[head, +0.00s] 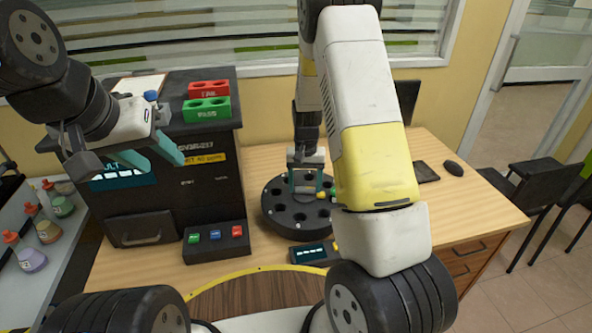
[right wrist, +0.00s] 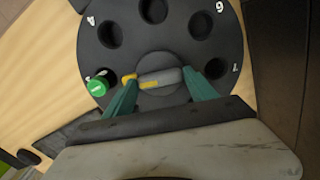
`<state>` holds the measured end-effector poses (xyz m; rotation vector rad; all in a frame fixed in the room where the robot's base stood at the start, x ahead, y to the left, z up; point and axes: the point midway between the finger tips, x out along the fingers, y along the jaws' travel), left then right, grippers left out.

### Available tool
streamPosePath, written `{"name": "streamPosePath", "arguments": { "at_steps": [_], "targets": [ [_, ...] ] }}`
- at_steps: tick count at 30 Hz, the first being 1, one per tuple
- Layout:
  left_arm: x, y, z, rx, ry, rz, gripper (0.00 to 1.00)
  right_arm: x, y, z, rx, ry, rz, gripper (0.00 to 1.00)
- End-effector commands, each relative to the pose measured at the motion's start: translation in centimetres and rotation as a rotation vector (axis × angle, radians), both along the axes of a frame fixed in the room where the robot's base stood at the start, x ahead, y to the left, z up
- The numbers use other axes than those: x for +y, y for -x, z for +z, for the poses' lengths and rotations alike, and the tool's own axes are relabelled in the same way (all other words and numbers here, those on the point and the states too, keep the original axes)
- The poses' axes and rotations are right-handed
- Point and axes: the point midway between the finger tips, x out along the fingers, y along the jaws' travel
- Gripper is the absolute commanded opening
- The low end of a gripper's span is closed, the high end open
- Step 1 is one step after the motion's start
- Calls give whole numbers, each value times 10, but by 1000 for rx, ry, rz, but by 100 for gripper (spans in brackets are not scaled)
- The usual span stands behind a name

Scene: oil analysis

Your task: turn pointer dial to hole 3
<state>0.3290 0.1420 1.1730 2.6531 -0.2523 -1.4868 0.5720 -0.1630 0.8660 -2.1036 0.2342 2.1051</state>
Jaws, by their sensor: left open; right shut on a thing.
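The round black dial (right wrist: 125,57) has a ring of dark holes, with white numbers by some; I read a 4 at upper left and a 6 at upper right. The grey pointer (right wrist: 165,76) sits at its centre, its yellow end towards the green-capped vial (right wrist: 98,86) at the left rim. My right gripper (right wrist: 160,80) is shut on the pointer, its teal fingers at the pointer's two ends. In the head view the dial (head: 275,220) stands on the table below my right gripper (head: 306,180). My left gripper (head: 150,158) is open and empty before the black machine.
The black machine (head: 185,190) carries red (head: 208,89) and green (head: 207,110) racks on top. A button box (head: 217,242) and a small display (head: 313,252) lie near the dial. Coloured bottles (head: 32,260) stand at far left.

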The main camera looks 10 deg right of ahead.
Motion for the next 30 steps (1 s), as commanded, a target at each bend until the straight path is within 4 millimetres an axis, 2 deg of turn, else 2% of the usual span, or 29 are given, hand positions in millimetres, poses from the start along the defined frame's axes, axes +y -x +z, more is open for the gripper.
{"name": "streamPosePath", "arguments": {
  "at_steps": [9, 24, 25, 28, 30],
  "targets": [
    [0, 0, 0, 0, 0, 0, 47, 0, -1, 1, -2, 1, -117, 25],
    [0, 0, 0, 0, 0, 0, 47, 0, -1, 1, -2, 1, -138, 25],
    [0, 0, 0, 0, 0, 0, 47, 0, -1, 1, -2, 1, -138, 67],
    [0, 0, 0, 0, 0, 0, 47, 0, -1, 1, -2, 1, -138, 87],
    [0, 0, 0, 0, 0, 0, 47, 0, -1, 0, -2, 1, -137, 87]
  ]
}}
